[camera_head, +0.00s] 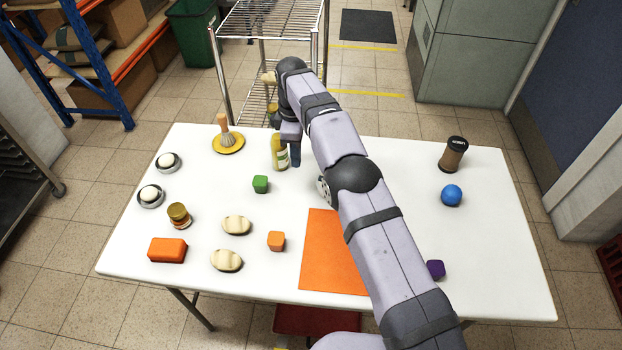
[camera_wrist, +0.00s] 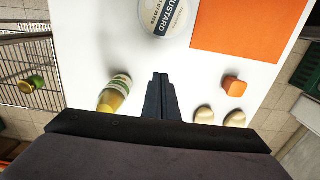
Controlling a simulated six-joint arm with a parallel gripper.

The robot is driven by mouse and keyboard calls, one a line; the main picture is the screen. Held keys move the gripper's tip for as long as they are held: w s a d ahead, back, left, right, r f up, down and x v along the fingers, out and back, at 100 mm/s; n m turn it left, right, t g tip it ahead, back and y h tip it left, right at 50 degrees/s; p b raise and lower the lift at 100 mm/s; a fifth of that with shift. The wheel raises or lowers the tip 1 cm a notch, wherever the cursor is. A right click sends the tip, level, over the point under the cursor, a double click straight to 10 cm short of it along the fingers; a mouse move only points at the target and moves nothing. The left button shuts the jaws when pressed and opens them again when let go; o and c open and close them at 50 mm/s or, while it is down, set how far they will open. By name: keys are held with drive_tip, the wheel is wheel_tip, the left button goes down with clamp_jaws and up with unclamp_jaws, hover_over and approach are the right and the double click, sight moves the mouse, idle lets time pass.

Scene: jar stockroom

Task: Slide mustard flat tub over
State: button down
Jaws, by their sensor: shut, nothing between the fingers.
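The mustard flat tub (camera_wrist: 160,12) is a low round tub with a pale lid and a dark label reading "MUSTARD", cut off by the top edge of the wrist view. In the head view only a sliver of the tub (camera_head: 323,189) shows left of my arm, which hides the rest. It lies on the white table close to the orange mat (camera_head: 329,252), which also shows in the wrist view (camera_wrist: 245,28). My gripper (camera_head: 295,162) is shut and empty near the table's back edge. In the wrist view its fingertips (camera_wrist: 160,77) point toward the tub, apart from it.
A yellow bottle (camera_head: 279,152) stands close beside my gripper.

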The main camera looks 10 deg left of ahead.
wheel_tip(320, 180, down, 9)
drive_tip(key=shift+p, duration=0.65)
drive_tip(key=shift+d+r, duration=0.3)
drive_tip(key=shift+d, duration=0.15)
drive_tip(key=shift+d+p, duration=0.5)
drive_tip(key=shift+d, duration=0.25)
drive_tip(key=shift+d+f+p, duration=0.1)
drive_tip(key=shift+d+p, duration=0.25)
drive_tip(key=shift+d, duration=0.45)
drive_tip(key=shift+d, duration=0.1)
drive_tip(key=d, duration=2)
drive_tip(key=shift+d, duration=0.15)
